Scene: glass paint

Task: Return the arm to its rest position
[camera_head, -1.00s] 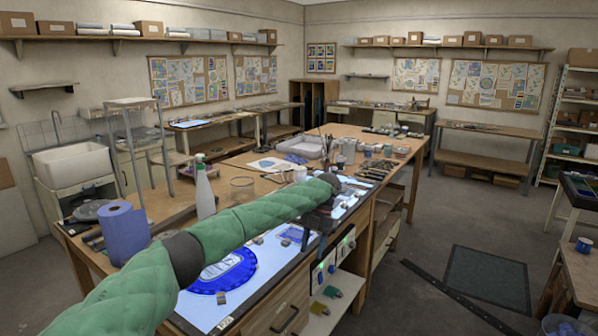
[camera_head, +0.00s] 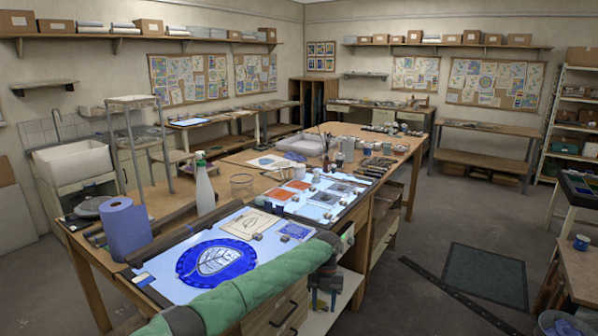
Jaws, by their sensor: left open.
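My left arm, in a green quilted sleeve, comes in low across the bottom of the head view. Its gripper (camera_head: 324,298) hangs fingers down beyond the front edge of the worktable (camera_head: 308,263), in front of the open shelf below. It looks empty and its jaws are open, though the fingers are small in the picture. On the lit panel (camera_head: 190,290) lies a blue disc with a pale leaf design (camera_head: 215,260), apart from the gripper. My right gripper is not in view.
A blue paper roll (camera_head: 126,230) and a spray bottle (camera_head: 205,190) stand on the table's left part. Colour panels (camera_head: 278,194), jars and brushes fill its far part. Open floor (camera_head: 420,220) lies to the right, with a dark mat (camera_head: 487,278).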

